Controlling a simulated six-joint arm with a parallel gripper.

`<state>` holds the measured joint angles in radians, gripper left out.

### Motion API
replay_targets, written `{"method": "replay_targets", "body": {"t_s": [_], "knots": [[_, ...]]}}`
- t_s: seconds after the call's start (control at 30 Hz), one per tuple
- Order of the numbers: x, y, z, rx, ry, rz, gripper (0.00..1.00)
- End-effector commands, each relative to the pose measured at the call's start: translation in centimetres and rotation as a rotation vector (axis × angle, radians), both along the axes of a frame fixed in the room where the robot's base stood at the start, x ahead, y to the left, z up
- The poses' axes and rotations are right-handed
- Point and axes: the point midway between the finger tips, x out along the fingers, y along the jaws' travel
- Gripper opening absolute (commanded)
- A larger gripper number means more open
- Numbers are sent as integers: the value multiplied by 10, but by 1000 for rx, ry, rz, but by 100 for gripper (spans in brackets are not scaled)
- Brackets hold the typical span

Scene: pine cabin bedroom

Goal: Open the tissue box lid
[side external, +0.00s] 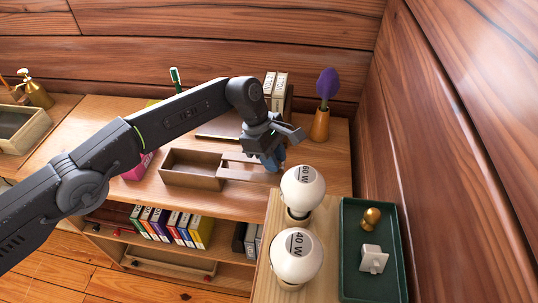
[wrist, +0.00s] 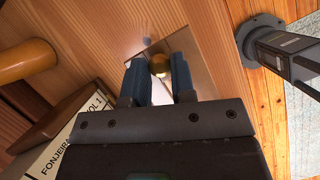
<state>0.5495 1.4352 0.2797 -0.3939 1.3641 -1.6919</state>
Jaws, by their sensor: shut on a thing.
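The tissue box (side external: 190,182) is a brown wooden box on the desk in the side view. Its left part is uncovered and shows a dark inside. The lid (side external: 242,174), a flat brown panel, extends from the box's right side. My gripper (side external: 277,166) points down over the lid's right end. In the wrist view my gripper's blue fingers (wrist: 158,72) stand on both sides of a round brass knob (wrist: 158,62) and are shut on it. A pale plate (wrist: 197,48) shows around the knob. The fingers partly hide the lid's end.
Two light bulbs (side external: 303,188) (side external: 296,256) stand on a nearer wooden surface, just right of my gripper. A green tray (side external: 349,284) lies beside them. A purple brush in an orange holder (side external: 320,125) and upright books (side external: 279,88) stand behind.

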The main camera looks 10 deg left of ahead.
Motion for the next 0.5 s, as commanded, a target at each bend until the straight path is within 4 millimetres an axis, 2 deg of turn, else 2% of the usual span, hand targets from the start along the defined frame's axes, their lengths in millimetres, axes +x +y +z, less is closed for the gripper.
{"method": "replay_targets", "body": {"t_s": [0.3, 0.33, 0.5], "knots": [[-1, -1, 1, -1, 1, 1, 0], [-1, -1, 1, -1, 1, 1, 25], [-1, -1, 1, 0, 0, 1, 41]]}}
